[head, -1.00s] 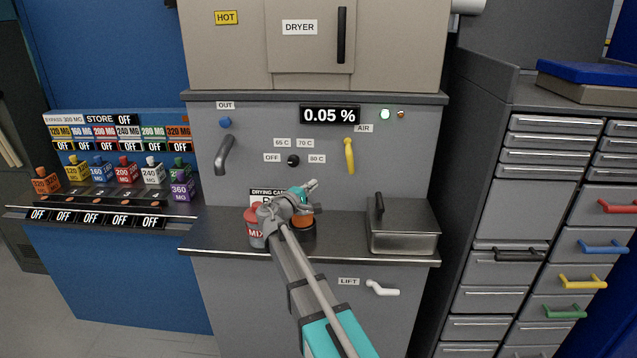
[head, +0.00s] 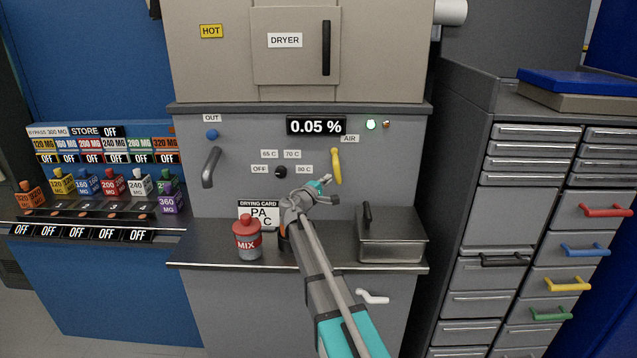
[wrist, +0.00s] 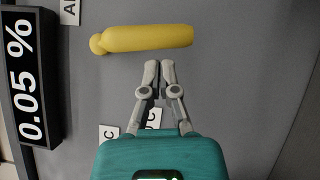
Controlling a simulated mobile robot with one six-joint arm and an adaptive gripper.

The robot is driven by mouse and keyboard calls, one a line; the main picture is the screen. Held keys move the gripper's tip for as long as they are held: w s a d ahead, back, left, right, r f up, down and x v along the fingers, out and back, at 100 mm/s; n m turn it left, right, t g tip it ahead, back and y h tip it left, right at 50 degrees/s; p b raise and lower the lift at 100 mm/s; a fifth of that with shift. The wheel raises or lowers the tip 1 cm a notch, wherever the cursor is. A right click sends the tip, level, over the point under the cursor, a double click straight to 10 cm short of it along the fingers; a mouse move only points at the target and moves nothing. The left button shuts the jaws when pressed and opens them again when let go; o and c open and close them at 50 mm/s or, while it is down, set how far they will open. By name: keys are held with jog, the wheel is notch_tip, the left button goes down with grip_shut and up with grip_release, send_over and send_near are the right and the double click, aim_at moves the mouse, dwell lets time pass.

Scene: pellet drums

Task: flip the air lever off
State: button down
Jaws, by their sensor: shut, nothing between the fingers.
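The yellow air lever (head: 336,167) is on the grey dryer panel, below the AIR label (head: 349,138). It hangs down from its pivot, slightly tilted. In the wrist view the lever (wrist: 148,38) lies across the top of the picture, with its pivot end at the left. My gripper (head: 326,182) is close to the lever's lower end in the head view. In the wrist view my gripper (wrist: 158,66) is shut and empty, its fingertips just below the middle of the lever, with a small gap in the picture. Whether they touch in depth cannot be told.
The temperature knob (head: 281,172) is left of my gripper. On the counter stand the MIX jar (head: 247,240) and a lidded metal box (head: 392,245). A grey OUT lever (head: 210,167) is further left.

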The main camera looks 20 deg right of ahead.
jog(key=shift+d, duration=0.25)
jog(key=shift+a, duration=0.15)
dwell(0.4)
